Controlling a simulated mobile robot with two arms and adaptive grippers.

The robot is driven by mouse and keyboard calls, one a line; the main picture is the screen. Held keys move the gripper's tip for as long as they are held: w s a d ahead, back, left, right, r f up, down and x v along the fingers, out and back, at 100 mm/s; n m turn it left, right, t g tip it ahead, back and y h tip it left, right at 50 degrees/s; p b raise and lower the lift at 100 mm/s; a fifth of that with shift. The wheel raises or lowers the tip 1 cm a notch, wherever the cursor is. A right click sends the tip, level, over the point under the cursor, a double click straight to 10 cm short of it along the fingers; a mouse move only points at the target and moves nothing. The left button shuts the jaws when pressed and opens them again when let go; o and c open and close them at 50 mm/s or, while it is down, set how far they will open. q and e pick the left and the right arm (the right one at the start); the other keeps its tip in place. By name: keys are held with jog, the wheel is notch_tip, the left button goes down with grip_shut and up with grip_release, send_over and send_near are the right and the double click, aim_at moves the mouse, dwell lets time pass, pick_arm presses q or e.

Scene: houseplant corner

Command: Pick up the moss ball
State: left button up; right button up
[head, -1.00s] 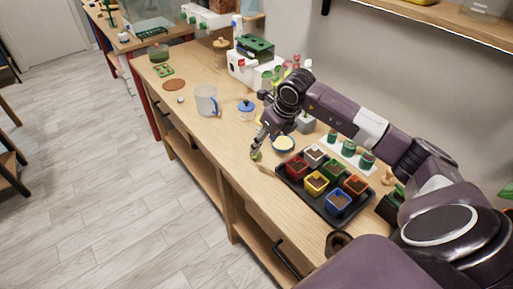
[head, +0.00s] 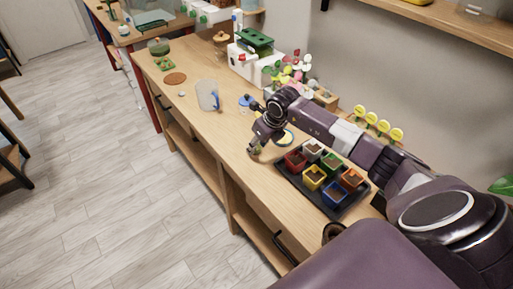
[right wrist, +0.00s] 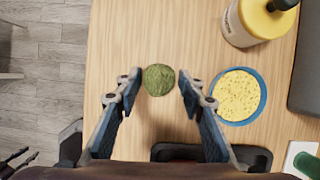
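The moss ball (right wrist: 159,80) is a round, rough green ball on the wooden table in the right wrist view. My right gripper (right wrist: 161,78) is open, with one finger on each side of the ball and a small gap at both sides. In the head view my right gripper (head: 255,151) points down at the table near its front edge and largely hides the ball.
A black tray (head: 322,207) of several coloured pots stands close beside my right gripper. A blue-rimmed yellow dish (right wrist: 238,96) and a yellow-topped bottle (right wrist: 258,20) are to the right. A clear blue-handled jug (head: 207,95) stands farther left. The table's front edge is near.

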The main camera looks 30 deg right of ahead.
jog(key=c, duration=0.4)
pick_arm(q)
jog(key=shift+s+a, duration=0.25)
jog(key=shift+s, duration=0.25)
pick_arm(e)
jog(key=shift+c, duration=0.2)
pick_arm(q)
jog(key=shift+f, duration=0.1)
pick_arm(e)
jog(key=shift+r, duration=0.15)
